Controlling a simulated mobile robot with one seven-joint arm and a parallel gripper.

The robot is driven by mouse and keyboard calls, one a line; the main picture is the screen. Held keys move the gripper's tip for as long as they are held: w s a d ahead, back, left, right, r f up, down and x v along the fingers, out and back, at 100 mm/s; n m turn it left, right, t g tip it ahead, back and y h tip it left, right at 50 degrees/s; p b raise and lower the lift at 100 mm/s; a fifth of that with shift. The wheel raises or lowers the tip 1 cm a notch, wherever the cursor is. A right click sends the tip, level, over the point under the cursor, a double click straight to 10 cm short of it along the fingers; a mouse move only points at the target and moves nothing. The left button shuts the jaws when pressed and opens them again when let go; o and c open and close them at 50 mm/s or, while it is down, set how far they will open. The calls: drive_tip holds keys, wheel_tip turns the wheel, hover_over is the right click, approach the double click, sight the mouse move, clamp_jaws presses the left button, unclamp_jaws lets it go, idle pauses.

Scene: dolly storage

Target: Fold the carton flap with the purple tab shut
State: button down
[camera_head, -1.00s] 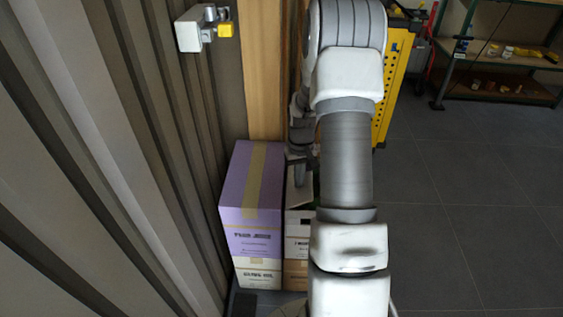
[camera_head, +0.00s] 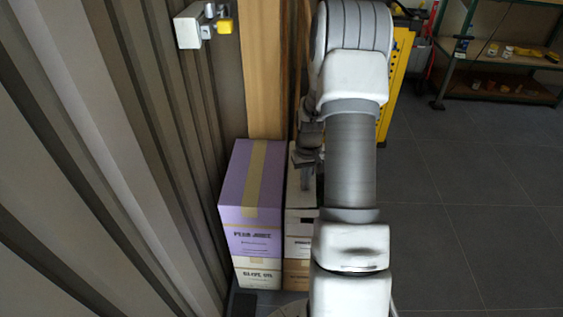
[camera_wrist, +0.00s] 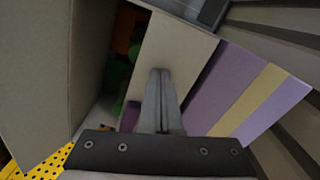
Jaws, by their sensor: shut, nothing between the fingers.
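The white carton (camera_head: 301,226) stands right of the purple box in the head view, partly hidden behind my arm. In the wrist view a pale flap (camera_wrist: 182,48) of the carton lies beneath my fingers. A large flap-like panel (camera_wrist: 75,70) stands up at the left. Between them a dark opening shows green and orange contents (camera_wrist: 122,50). A small purple patch (camera_wrist: 130,117) shows left of the fingers; I cannot tell whether it is the tab. My gripper (camera_wrist: 160,74) is shut and empty, its tips over or touching the pale flap. It also shows in the head view (camera_head: 307,184).
The purple box (camera_head: 251,185) stands close on the left, beside the corrugated wall (camera_head: 120,150). A wooden post (camera_head: 262,70) rises behind the boxes. A yellow perforated panel (camera_head: 395,75) stands behind my arm. The grey floor (camera_head: 470,210) at right is clear.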

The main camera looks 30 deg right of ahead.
drive_tip(key=shift+s+d+f, duration=0.2)
drive_tip(key=shift+d+f, duration=0.1)
wheel_tip(320, 180, up, 9)
drive_tip(key=p, duration=0.6)
idle(0.4)
